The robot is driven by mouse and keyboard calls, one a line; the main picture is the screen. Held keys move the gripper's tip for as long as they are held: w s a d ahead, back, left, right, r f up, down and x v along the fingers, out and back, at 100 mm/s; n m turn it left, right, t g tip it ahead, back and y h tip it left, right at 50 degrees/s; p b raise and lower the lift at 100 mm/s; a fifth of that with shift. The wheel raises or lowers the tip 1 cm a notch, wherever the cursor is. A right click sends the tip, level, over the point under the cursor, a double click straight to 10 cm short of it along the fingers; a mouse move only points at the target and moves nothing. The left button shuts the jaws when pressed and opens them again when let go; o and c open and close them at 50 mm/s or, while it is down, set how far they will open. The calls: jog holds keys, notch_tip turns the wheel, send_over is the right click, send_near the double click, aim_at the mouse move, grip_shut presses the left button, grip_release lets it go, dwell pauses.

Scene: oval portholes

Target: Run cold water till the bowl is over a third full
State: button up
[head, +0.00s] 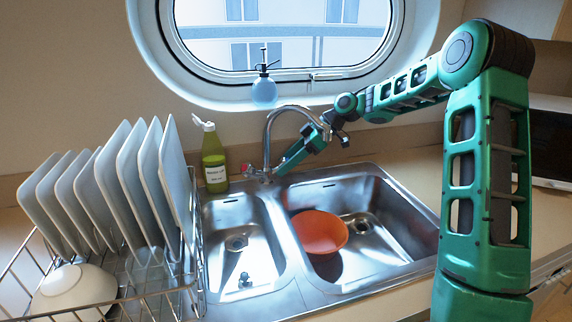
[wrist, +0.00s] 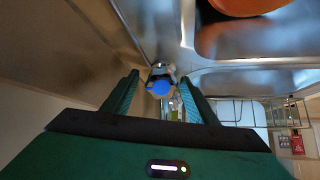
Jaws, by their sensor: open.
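The orange bowl (head: 318,231) sits in the right basin of the steel sink (head: 376,255); its edge also shows at the top of the wrist view (wrist: 246,5). No water shows in it. The curved tap (head: 267,138) stands behind the basins, and I see no stream from its spout. A red-marked tap knob (head: 248,170) is at the left of its base. My gripper (head: 279,170) is low beside the right of the tap base. In the wrist view my gripper (wrist: 160,80) is open, its fingers either side of a blue-capped knob (wrist: 158,88). Contact cannot be told.
A green bottle (head: 214,160) stands behind the left basin. A dish rack (head: 190,270) with several plates and a white bowl (head: 72,290) fills the left counter. A blue spray bottle (head: 264,88) stands on the porthole sill.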

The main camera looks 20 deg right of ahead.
jog(key=c, duration=1.1)
jog(key=shift+o, duration=0.2)
jog(key=shift+n, duration=1.2)
jog(key=o, duration=1.1)
jog(key=shift+c, duration=0.2)
jog(key=shift+d+r, duration=0.1)
jog(key=shift+d, duration=0.05)
jog(key=v, duration=1)
jog(key=shift+d, duration=0.2)
jog(key=shift+r, duration=0.1)
